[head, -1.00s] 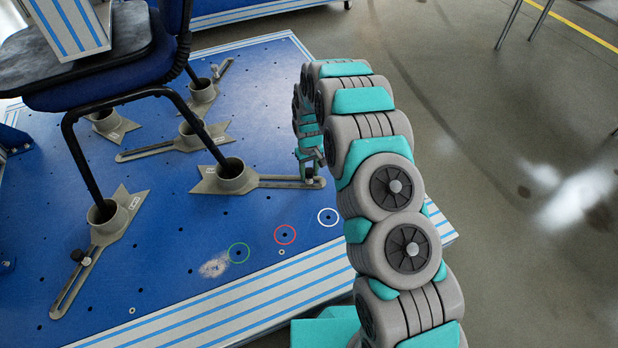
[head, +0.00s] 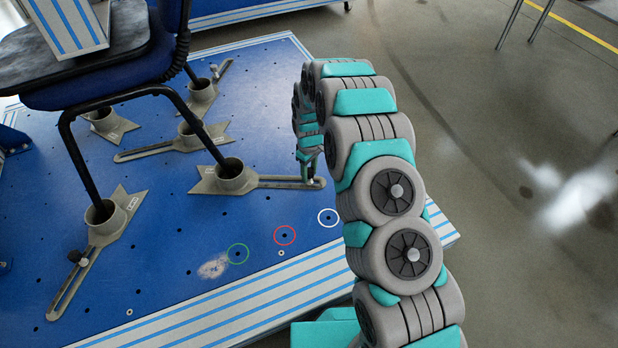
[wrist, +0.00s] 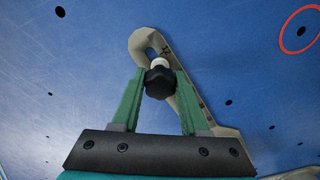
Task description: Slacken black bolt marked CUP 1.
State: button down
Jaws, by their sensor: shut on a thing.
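My gripper (wrist: 158,88) is shut on a black bolt (wrist: 160,83), with one green finger on each side of its head. A pale shank shows beyond the black head. The bolt stands at the slotted arm (wrist: 185,98) of a grey cup, near the slot's rounded end. In the head view that cup (head: 231,178) holds a chair leg, and my gripper (head: 311,180) is at the right end of its arm. The bolt is hidden there. I cannot read a CUP 1 mark on it. Another black bolt (head: 76,256) sits on the front-left cup (head: 108,218).
The blue platform (head: 180,270) has many small holes, plus green (head: 238,253), red (head: 285,236) and white (head: 328,217) rings. The chair (head: 110,85) stands over the platform at left, its legs in grey cups. The floor at right is open.

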jog(key=n, duration=0.3)
jog(key=shift+b, duration=0.3)
jog(key=shift+c, duration=2.2)
grip_release()
jog(key=m, duration=0.2)
jog(key=shift+r+m+p, duration=0.1)
jog(key=shift+m+p, duration=0.2)
jog(key=shift+p, duration=0.1)
jog(key=shift+m, duration=0.6)
